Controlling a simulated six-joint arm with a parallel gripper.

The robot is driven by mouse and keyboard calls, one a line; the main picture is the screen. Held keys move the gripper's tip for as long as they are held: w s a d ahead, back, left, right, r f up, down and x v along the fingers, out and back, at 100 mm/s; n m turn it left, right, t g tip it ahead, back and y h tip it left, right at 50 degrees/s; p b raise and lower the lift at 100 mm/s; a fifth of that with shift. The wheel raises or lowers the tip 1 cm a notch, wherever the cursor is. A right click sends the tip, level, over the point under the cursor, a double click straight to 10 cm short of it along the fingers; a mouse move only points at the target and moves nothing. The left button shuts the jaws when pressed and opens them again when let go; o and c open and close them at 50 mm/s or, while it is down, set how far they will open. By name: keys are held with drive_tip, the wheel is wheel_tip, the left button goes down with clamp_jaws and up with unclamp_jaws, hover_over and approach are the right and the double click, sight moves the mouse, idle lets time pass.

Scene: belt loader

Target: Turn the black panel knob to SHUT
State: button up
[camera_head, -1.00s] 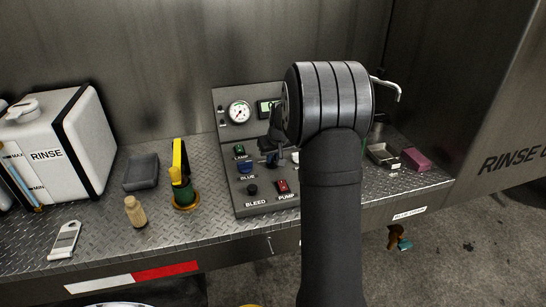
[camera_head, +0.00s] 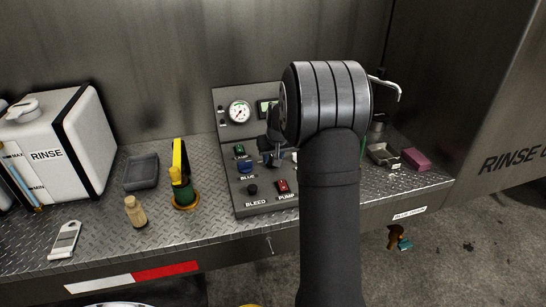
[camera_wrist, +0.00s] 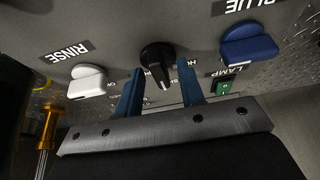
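The black panel knob (camera_wrist: 157,60) shows in the wrist view on the grey panel, between a white RINSE knob (camera_wrist: 86,81) and a blue knob (camera_wrist: 249,49). Its pale pointer mark faces down in that picture. Lettering beside it is partly hidden, and I cannot read SHUT. My gripper (camera_wrist: 161,88) is open, its two blue fingers spread either side of the knob's lower end. I cannot tell whether they touch it. In the head view my gripper (camera_head: 269,156) is over the panel (camera_head: 240,200), and I cannot make out the black knob behind it.
A green LAMP switch (camera_wrist: 223,87) sits close to one finger. A blue knob (camera_head: 246,167), a BLEED button (camera_head: 252,189) and a red PUMP switch (camera_head: 282,186) are on the panel. A yellow-and-green object (camera_head: 182,180) stands left of it.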

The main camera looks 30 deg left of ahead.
drive_tip(key=v, duration=1.7)
drive_tip(key=shift+r, duration=0.2)
drive_tip(key=x, duration=1.7)
drive_tip(key=shift+f, duration=0.3)
drive_tip(key=shift+r, duration=0.1)
